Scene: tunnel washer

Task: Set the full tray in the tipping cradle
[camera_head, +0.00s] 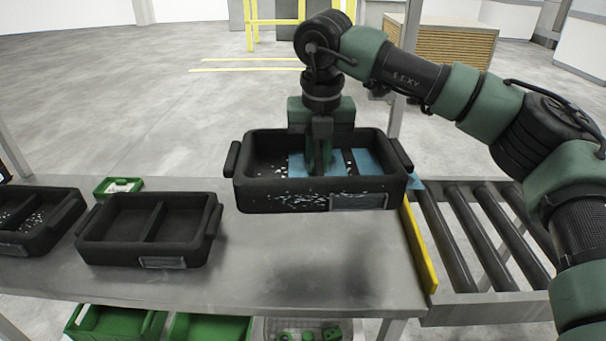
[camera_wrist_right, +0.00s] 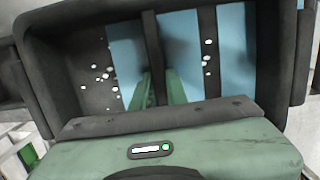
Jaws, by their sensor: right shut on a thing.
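My right gripper (camera_head: 319,170) is shut on the middle divider of a black two-compartment tray (camera_head: 285,196). The tray hangs roughly level above the grey table, with a dark shadow below it. White bits and flat blue patches show inside it; the right wrist view shows the tray (camera_wrist_right: 70,60) with the green fingers (camera_wrist_right: 160,88) on either side of the divider. I cannot tell what the blue patches are. A bit of blue also shows just past the tray's right end. I cannot make out a tipping cradle. My left gripper is not in view.
An empty black tray (camera_head: 150,228) stands on the table (camera_head: 280,285), left of the held one. Another tray (camera_head: 38,220) with white bits is at the far left. A yellow strip (camera_head: 419,245) edges the table beside a roller conveyor (camera_head: 480,240). Green crates (camera_head: 115,322) sit below.

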